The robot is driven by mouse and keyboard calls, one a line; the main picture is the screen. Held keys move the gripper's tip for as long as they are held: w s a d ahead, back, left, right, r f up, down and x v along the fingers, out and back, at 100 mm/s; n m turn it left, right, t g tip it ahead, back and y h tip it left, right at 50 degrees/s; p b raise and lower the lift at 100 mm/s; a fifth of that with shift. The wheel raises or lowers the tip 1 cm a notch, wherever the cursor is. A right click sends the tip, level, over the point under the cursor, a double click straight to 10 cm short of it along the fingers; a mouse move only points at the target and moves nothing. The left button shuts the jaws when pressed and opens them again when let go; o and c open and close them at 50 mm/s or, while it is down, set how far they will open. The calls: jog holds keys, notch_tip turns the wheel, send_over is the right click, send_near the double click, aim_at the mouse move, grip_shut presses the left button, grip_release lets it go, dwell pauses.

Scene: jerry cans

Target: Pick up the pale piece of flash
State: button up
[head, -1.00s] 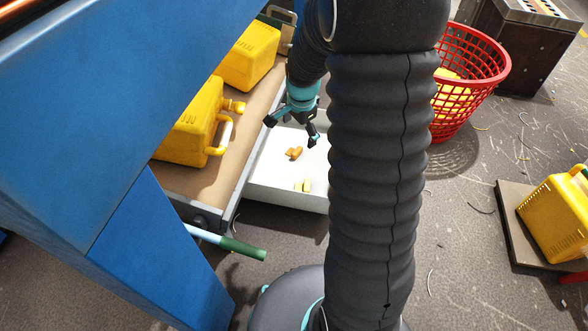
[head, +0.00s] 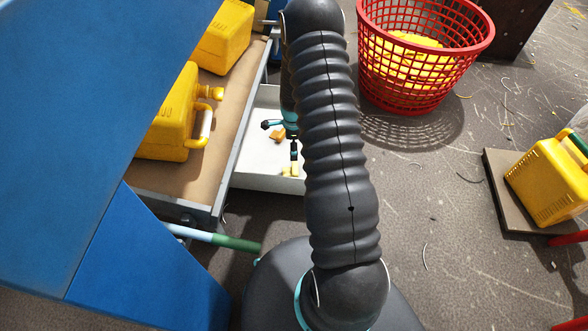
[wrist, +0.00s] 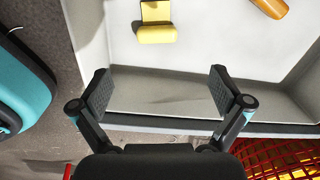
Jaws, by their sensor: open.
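In the head view my gripper (head: 280,142) hangs over the tray, partly hidden by my arm.
An orange piece (wrist: 269,6) lies in the tray to the right of the pale one in the wrist view. The tray's walls (wrist: 90,35) surround it. Yellow jerry cans (head: 172,118) stand on the brown bench to the left. A red basket (head: 415,85) stands to the right.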

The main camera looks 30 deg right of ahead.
send_over(294, 167)
jog(key=f, duration=0.7)
jog(key=shift+w+a+f, duration=0.15)
jog(key=shift+w+f, duration=0.1)
jog(key=shift+f, duration=0.05)
jog(key=f, duration=0.4)
jog(key=shift+s+d+f+b, duration=0.2)
jog(key=shift+s+b, duration=0.15)
jog(key=shift+b, duration=0.05)
jog(key=shift+f, duration=0.55)
jog(key=c, duration=1)
